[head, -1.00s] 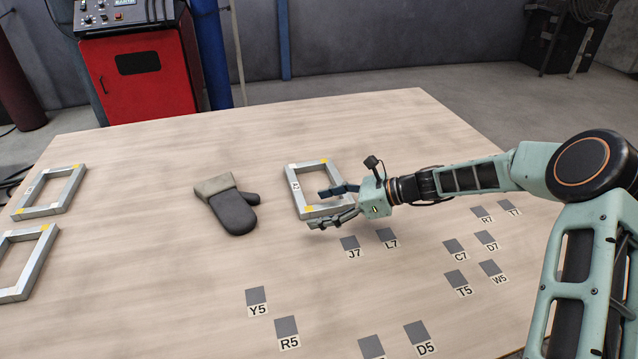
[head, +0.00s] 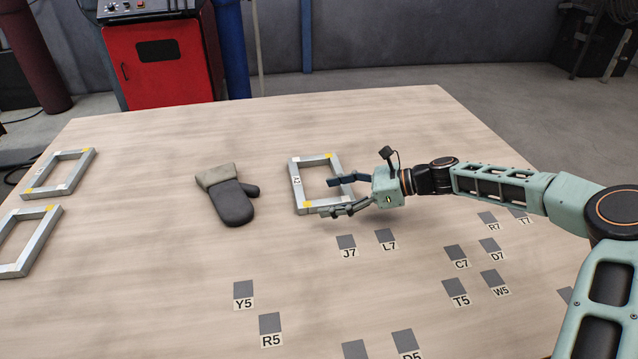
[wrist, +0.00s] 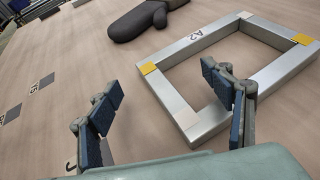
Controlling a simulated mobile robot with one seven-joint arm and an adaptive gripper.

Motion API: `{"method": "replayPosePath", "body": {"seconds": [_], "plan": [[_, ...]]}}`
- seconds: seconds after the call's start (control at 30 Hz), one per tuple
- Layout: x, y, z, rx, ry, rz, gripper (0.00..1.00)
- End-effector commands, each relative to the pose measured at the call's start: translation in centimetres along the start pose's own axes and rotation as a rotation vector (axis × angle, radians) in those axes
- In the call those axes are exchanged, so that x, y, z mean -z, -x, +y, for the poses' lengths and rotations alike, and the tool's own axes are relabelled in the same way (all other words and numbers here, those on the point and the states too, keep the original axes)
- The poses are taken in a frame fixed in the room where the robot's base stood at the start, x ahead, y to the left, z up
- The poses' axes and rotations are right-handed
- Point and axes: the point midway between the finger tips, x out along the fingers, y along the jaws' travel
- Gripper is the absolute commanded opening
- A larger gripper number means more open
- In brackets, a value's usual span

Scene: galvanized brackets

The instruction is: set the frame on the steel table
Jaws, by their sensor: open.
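A silver rectangular metal frame (head: 296,190) with yellow corner marks and a small label lies flat on the wood-toned tabletop (head: 150,270). It also shows in the wrist view (wrist: 182,100). My gripper (head: 340,195) is open and empty at the frame's near right corner. In the wrist view one finger overlaps the frame's near bar and opening, and the other is outside the frame over bare table. I cannot tell whether either finger touches it. Two similar frames lie at the left, one farther (head: 58,190) and one nearer, cut by the picture edge (head: 42,237).
A dark oven mitt (head: 230,203) lies left of the central frame. Several grey squares with letter labels, such as J7 (head: 346,242) and Y5 (head: 243,289), are on the near and right tabletop. A red cabinet (head: 158,62) stands behind the table. The far tabletop is clear.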

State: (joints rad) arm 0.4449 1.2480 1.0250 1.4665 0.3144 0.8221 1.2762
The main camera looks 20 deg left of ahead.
Motion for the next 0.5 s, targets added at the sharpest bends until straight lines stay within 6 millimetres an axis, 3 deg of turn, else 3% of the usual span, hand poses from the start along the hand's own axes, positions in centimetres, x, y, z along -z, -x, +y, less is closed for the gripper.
{"method": "replayPosePath", "body": {"seconds": [0.17,0.5], "plan": [[0.1,-1.1,0.1,-0.001,-0.001,-0.001,0.74],[0.2,-5.5,0.3,0.0,-0.001,-0.001,0.74]]}}
